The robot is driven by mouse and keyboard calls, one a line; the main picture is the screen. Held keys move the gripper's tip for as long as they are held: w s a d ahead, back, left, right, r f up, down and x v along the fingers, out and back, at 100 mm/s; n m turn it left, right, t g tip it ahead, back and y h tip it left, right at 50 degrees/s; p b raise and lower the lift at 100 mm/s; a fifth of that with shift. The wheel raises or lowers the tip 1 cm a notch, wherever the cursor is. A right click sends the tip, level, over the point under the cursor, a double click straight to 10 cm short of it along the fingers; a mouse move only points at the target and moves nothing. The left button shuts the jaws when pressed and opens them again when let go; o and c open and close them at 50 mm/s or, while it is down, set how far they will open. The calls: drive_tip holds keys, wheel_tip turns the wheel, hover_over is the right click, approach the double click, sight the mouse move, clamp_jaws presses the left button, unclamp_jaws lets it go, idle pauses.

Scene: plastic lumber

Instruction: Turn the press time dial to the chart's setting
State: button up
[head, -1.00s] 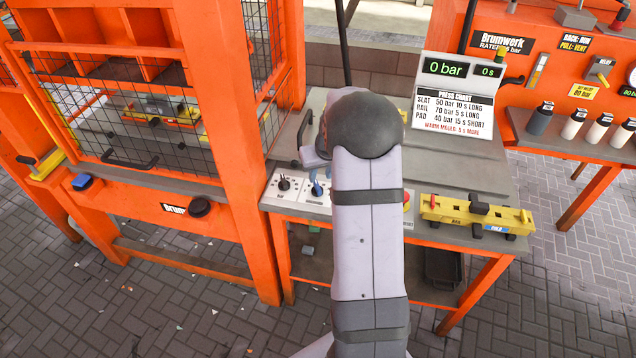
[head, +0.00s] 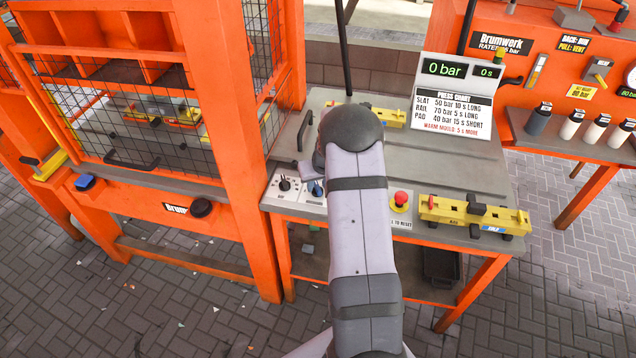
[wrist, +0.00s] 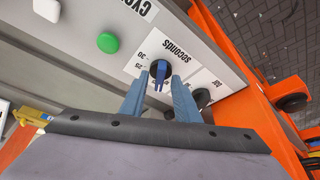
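The press time dial is a blue knob on a black base (wrist: 160,72), on a white plate marked "seconds" with numbers around it. It also shows in the head view (head: 316,188), left of my arm. My gripper (wrist: 159,80) has its two blue fingers on either side of the knob, with a gap showing. Whether either finger touches it I cannot tell. In the head view my gripper is hidden behind my arm. The press chart (head: 454,104) lists SLAT 50 bar 10 s, RAIL 70 bar 5 s, PAD 40 bar 15 s, and warm mould 5 s more.
A black dial (head: 284,184) sits left of the time dial. A green button (wrist: 107,43) and a red button (head: 399,198) are on the same panel. A yellow mould (head: 474,214) with a blue tag lies on the bench's right front. The displays (head: 461,69) read 0 bar and 0 s.

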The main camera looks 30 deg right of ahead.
clamp_jaws()
drive_tip(key=shift+f+b, duration=0.15)
drive_tip(key=shift+b, duration=0.3)
